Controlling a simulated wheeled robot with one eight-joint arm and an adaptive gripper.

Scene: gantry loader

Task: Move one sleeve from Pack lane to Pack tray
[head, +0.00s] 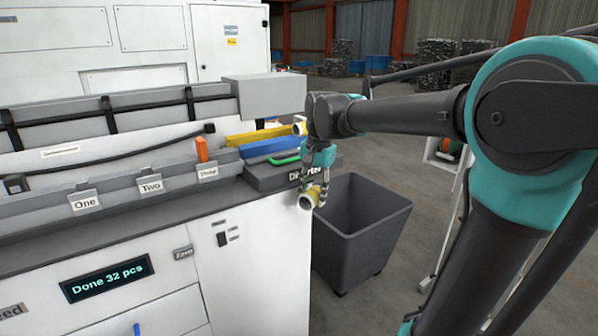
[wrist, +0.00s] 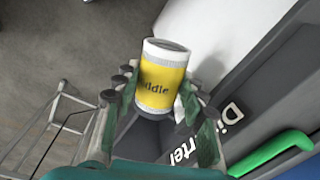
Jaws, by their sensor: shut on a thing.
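My gripper (head: 318,188) is shut on a white sleeve (head: 309,199) with a yellow band. It holds the sleeve in the air, just past the right end of the white machine and near the dark bin. In the wrist view the held sleeve (wrist: 163,78) sits between the fingers, and its band reads "iddle", with the first letter hidden. A second white-and-yellow sleeve (head: 300,128) shows at the end of the yellow lane, partly behind my wrist. I can read no sign for Pack lane or Pack tray.
The block marked "Diverter" (head: 264,176), partly covered by my gripper, has a green handle (head: 285,160). Blue (head: 268,147) and yellow lanes (head: 255,136) lie behind it. An open dark bin (head: 362,232) stands on the floor. Signs One, Two and Three line the machine's ledge.

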